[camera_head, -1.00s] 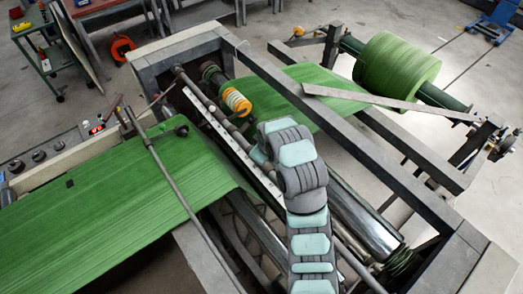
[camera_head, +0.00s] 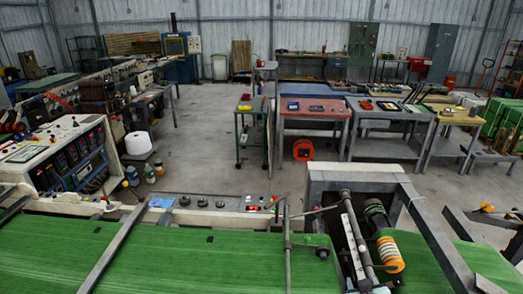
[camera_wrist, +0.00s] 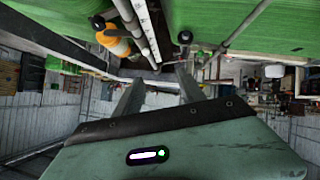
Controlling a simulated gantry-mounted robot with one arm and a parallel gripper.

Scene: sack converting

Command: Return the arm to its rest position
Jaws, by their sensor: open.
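My gripper (camera_wrist: 160,84) shows in the wrist view with its two grey fingers spread apart. Nothing sits between the fingertips. My arm's teal and dark housing fills the bottom of that view. Beyond the fingers are the machine's rods and the green woven sheet (camera_wrist: 240,25), which hang at the top of the tilted picture. An orange and yellow roller (camera_wrist: 112,38) is up and left of the fingers, apart from them. In the head view my gripper is not visible. The green sheet (camera_head: 170,262) and the striped roller (camera_head: 390,254) show there along the bottom.
The machine frame (camera_head: 365,174) and a control console (camera_head: 75,155) edge the sheet. Behind stand a green cart (camera_head: 250,104), a red-topped table (camera_head: 314,108) and more workbenches (camera_head: 390,112).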

